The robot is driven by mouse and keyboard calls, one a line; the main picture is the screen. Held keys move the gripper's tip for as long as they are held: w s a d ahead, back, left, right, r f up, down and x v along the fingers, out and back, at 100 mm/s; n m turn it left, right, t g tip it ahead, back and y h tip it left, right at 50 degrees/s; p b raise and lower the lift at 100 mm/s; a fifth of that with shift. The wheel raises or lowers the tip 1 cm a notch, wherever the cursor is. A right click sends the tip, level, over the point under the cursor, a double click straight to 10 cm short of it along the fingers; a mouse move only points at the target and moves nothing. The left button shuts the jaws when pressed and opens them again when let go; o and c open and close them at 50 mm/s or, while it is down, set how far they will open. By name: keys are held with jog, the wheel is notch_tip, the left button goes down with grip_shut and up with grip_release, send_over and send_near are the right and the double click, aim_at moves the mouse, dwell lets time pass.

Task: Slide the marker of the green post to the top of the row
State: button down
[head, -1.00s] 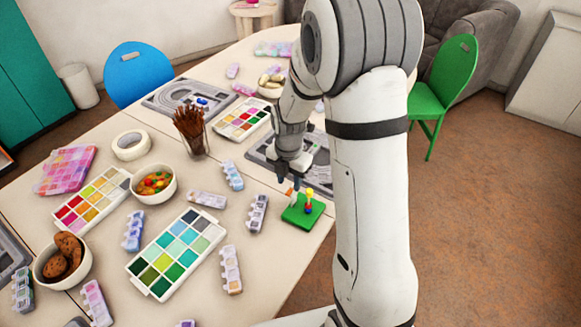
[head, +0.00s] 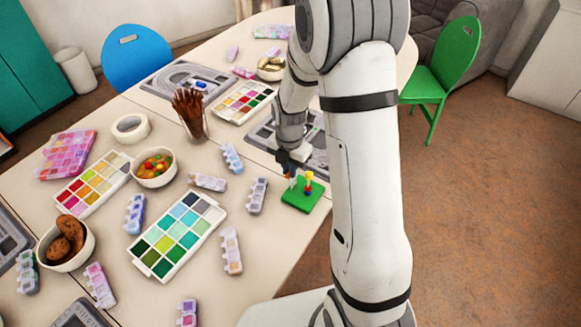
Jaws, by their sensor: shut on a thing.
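A small green bead board (head: 300,204) lies near the table's right edge. A post on its right side carries a stack of beads (head: 309,183) in blue, yellow and red. A thin pale post (head: 293,184) stands on its left side. My gripper (head: 289,172) is over the board's left part, pointing down, and is shut on a small piece at this post, apparently the marker. Orange-red shows at the jaws. The piece is mostly hidden by the fingers, and I cannot tell the post's own colour.
Bead boxes, such as one (head: 257,195) left of the board, and a paint palette (head: 178,238) lie nearby. A grey tray (head: 262,136) lies behind my gripper. Bare table lies in front of the board.

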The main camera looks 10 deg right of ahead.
jog(key=shift+f, duration=0.25)
jog(key=b, duration=0.4)
send_over(290, 192)
jog(key=shift+f, duration=2.2)
jog(key=c, duration=1.4)
grip_release()
jog(key=shift+r, duration=0.1)
notch_tip(290, 192, up, 8)
jog(key=shift+f, duration=0.2)
